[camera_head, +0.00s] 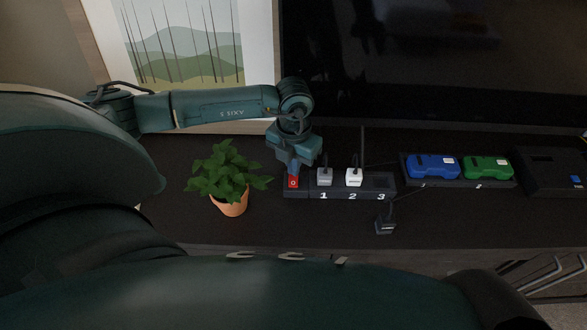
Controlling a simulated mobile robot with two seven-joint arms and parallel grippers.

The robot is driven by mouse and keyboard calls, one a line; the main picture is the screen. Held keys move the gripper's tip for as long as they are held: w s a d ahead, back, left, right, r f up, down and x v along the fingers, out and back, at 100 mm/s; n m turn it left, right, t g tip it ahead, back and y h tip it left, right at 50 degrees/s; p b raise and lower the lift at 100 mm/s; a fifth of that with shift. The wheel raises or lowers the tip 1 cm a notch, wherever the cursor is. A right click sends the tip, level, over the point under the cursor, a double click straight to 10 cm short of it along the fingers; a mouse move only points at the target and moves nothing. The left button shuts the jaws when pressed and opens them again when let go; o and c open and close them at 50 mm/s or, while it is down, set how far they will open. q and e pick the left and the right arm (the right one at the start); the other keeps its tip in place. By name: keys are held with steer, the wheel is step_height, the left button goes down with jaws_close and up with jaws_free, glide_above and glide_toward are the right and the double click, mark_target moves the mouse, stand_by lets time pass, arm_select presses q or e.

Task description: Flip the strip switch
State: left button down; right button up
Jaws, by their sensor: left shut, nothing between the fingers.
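A black power strip (345,194) lies on the dark cabinet top, with sockets marked 1, 2 and 3. Its red switch (293,182) is at the left end. A grey plug (324,177) sits at socket 1 and a white plug (354,177) at socket 2; socket 3 looks empty. My left gripper (293,171) points down at the red switch from behind, shut and empty. Its fingertips are at or just above the switch; I cannot tell whether they touch. My right gripper is not in view.
A potted plant (231,203) stands left of the strip. A loose black plug (385,220) lies in front of it. Blue (433,167) and green (486,168) devices sit on a dark base, beside a black box (553,173). A dark screen (430,70) stands behind.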

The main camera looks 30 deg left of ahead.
arm_select(q)
steer(key=shift+f, duration=0.35)
steer(key=shift+r, duration=0.1)
steer(key=shift+r+p, duration=2.4)
steer(key=shift+r, duration=1.1)
steer(key=shift+f, duration=0.1)
